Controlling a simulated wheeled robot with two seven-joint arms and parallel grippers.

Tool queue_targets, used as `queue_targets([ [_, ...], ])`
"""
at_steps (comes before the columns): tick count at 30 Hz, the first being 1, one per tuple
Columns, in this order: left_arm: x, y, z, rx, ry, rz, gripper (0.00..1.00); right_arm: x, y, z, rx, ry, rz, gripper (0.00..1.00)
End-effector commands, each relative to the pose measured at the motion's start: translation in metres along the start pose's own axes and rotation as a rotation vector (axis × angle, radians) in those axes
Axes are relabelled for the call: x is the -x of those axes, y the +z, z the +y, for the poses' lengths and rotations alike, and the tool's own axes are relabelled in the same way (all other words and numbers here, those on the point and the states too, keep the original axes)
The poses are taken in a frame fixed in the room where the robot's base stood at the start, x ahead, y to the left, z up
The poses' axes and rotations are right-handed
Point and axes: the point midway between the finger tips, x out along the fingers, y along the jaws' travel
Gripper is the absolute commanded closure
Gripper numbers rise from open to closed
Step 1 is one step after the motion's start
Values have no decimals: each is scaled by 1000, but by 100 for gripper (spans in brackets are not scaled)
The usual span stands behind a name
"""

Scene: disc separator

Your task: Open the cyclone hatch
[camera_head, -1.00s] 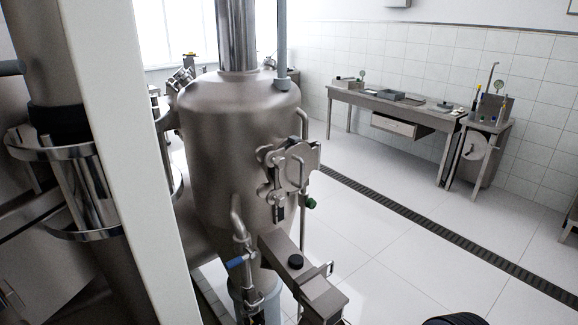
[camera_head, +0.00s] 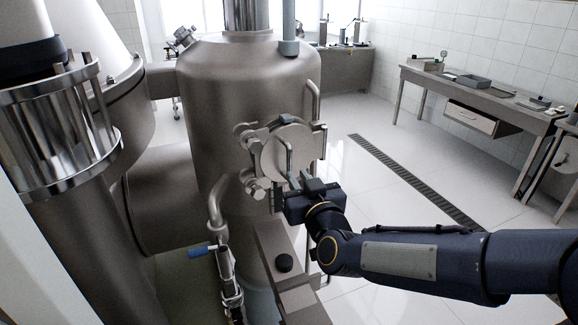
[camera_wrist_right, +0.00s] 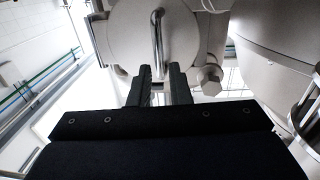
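The cyclone (camera_head: 225,110) is a tall brushed-metal vessel in the middle of the head view. Its round hatch (camera_head: 272,155) sits shut against the vessel's side. A vertical bar handle (camera_head: 289,158) stands on its face; the handle also shows in the right wrist view (camera_wrist_right: 157,35). My right gripper (camera_head: 298,181) is just in front of the hatch, near the lower end of the handle. In the right wrist view its two fingers (camera_wrist_right: 161,72) are apart, with the bar ahead between their lines. I cannot tell whether they touch it. My left gripper is out of view.
Clamp knobs (camera_head: 257,187) sit at the hatch's left edge. A box-shaped metal chute (camera_head: 275,240) and a blue-handled valve (camera_head: 196,252) are below. A large pipe (camera_head: 60,130) fills the left. Open floor with a drain (camera_head: 410,180) lies to the right.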

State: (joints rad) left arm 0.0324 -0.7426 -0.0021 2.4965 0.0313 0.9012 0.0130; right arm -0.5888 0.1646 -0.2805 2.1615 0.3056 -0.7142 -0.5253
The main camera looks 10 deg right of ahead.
Motion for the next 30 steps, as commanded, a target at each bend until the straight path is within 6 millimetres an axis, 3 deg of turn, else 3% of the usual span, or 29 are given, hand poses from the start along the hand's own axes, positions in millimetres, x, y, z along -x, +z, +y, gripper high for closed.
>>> queue_targets([
  [15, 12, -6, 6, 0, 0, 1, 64, -70, -2, 1, 5, 5, 7, 83],
  [26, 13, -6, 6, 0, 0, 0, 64, -77, -2, 0, 3, 3, 8, 83],
  [30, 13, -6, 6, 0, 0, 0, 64, -76, -2, 0, 3, 3, 7, 100],
])
